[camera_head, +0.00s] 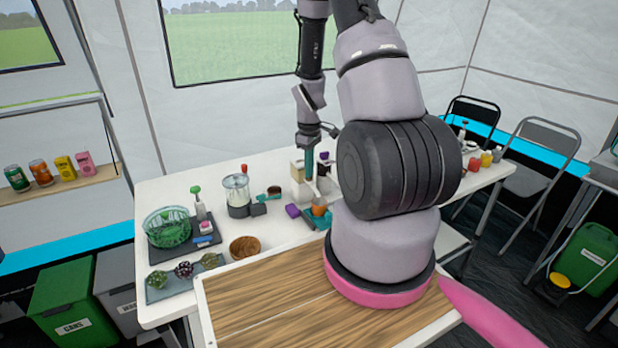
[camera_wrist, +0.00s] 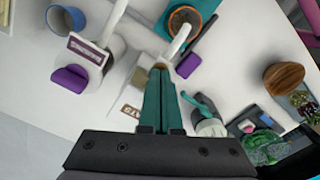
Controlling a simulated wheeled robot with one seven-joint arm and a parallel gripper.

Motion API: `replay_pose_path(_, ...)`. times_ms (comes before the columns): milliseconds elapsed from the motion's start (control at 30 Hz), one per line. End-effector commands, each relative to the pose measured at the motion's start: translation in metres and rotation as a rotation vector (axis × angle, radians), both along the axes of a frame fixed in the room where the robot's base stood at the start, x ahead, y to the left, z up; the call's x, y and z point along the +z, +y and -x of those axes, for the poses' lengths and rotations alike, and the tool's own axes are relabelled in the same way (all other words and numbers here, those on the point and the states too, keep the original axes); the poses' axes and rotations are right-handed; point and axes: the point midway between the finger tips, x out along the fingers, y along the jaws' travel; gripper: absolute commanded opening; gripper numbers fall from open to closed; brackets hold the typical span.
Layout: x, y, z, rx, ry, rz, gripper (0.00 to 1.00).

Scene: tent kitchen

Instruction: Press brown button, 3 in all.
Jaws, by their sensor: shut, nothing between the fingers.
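My gripper (camera_wrist: 160,72) is shut, its teal fingers pointing down with nothing between them. In the head view the gripper (camera_head: 309,172) is at a white dispenser (camera_head: 297,188) on the table. In the wrist view a small brown patch, likely the brown button (camera_wrist: 160,66), shows right at the fingertips; the fingers hide most of it, and I cannot tell contact or how far it is pressed. A white spout (camera_wrist: 181,40) runs from there toward an orange-rimmed cup (camera_wrist: 183,22). A second dispenser with a purple part (camera_wrist: 70,80) stands beside it.
The orange cup (camera_head: 319,208) stands on a teal tray in front of the dispensers. A purple block (camera_head: 292,210), glass jar (camera_head: 237,189), green basket (camera_head: 168,228) and wooden bowl (camera_head: 245,247) are to the left. A bare wooden board (camera_head: 255,300) lies nearer.

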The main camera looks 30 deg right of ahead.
Motion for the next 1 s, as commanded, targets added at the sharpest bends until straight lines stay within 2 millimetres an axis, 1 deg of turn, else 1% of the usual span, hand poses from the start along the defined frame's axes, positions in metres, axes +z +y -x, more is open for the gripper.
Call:
replay_pose_path(367,-0.008,0.000,0.000,0.000,0.000,0.000,0.00)
replay_pose_path(567,-0.007,0.000,0.000,0.000,-0.001,0.000,0.00)
replay_pose_path(800,0.002,0.000,0.000,0.000,-0.001,0.001,0.00)
replay_pose_path(1000,0.002,0.000,0.000,0.000,0.000,0.000,0.00)
